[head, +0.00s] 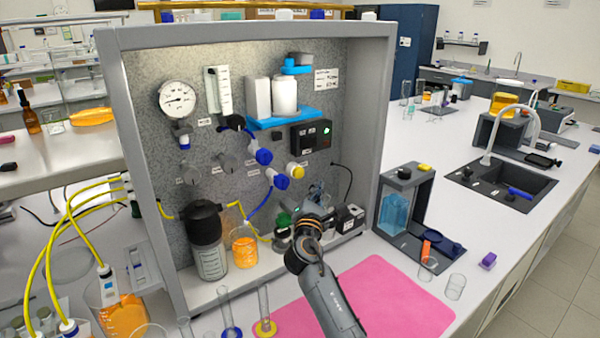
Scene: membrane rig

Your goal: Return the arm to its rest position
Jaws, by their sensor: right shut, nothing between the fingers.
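My right arm reaches up from the bottom of the head view over the pink mat (385,290). My right gripper (317,190) is shut and empty, in front of the lower right part of the membrane rig's panel (345,90). It is below the yellow knob (296,171) and to the right of the blue-handled valve (278,180). The arm hides part of the rig's floor and some small parts there. I cannot tell whether the fingers touch anything. My left gripper does not show.
A dark pressure vessel (207,240) and a beaker of orange liquid (244,246) stand on the rig's floor. Glass cylinders (264,310) stand at the front. A grey frame (407,205) and small glasses (456,287) stand to the right. The mat's right part is clear.

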